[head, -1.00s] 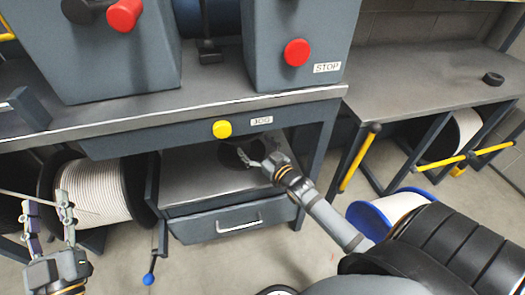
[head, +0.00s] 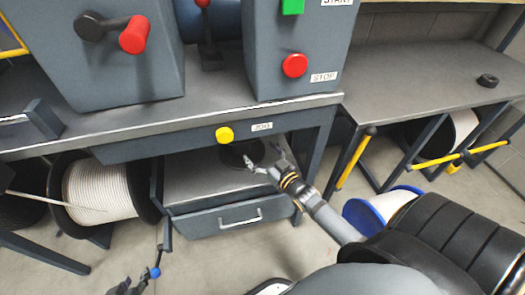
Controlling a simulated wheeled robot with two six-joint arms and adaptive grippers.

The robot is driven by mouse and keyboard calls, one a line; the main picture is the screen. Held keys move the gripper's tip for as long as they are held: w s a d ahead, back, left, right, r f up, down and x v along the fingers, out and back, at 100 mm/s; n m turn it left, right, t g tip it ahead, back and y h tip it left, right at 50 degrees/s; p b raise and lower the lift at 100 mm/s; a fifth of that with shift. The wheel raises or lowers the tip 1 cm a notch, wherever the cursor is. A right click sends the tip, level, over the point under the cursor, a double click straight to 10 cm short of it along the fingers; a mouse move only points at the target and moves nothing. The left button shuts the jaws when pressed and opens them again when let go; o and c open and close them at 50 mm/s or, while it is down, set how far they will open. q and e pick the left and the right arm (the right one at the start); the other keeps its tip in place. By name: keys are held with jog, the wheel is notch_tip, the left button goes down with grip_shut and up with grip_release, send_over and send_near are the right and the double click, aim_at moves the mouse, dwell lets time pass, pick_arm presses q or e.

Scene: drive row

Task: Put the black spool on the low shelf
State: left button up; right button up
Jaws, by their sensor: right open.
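The black spool (head: 233,156) shows as a dark round shape on the low shelf (head: 190,182), under the bench top, partly in shadow. My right gripper (head: 263,158) is open at the right side of the spool, its fingers apart and the near fingertip overlapping the spool's edge in the picture. I cannot tell whether it touches the spool. My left gripper (head: 129,287) shows only in part at the bottom edge, away from the shelf, and its opening is unclear.
The bench front with a yellow button (head: 224,134) overhangs the shelf. A drawer (head: 232,218) lies below it. A large white-wound reel (head: 95,190) stands left, a blue-rimmed reel (head: 357,218) right. A small black ring (head: 487,79) lies on the right table.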

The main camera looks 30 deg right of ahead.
jog(key=s+a+f+g, duration=0.1)
jog(key=s+f+g, duration=0.1)
jog(key=s+f, duration=0.1)
jog(key=s+a+f+g, duration=0.1)
jog(key=s+f+g, duration=0.1)
jog(key=s+f, duration=0.1)
jog(key=s+a+f+m+g+h+p, duration=0.1)
jog(key=s+f+g, duration=0.1)
jog(key=s+f, duration=0.1)
jog(key=shift+s+a+f+g, duration=0.15)
jog(key=shift+s+a+g, duration=0.05)
jog(key=shift+a+g, duration=0.1)
pick_arm(q)
jog(key=s+f+g, duration=0.4)
jog(key=s, duration=0.4)
jog(key=shift+d+f+g, duration=0.2)
jog(key=shift+f+g, duration=0.05)
jog(key=shift+g, duration=0.05)
pick_arm(e)
jog(key=s+a+f+g, duration=0.2)
jog(key=s+g, duration=0.1)
jog(key=s, duration=0.4)
jog(key=s+a+f+g, duration=0.2)
jog(key=s+g, duration=0.2)
jog(key=s, duration=0.3)
jog(key=shift+s, duration=0.15)
pick_arm(q)
jog(key=shift+s, duration=0.1)
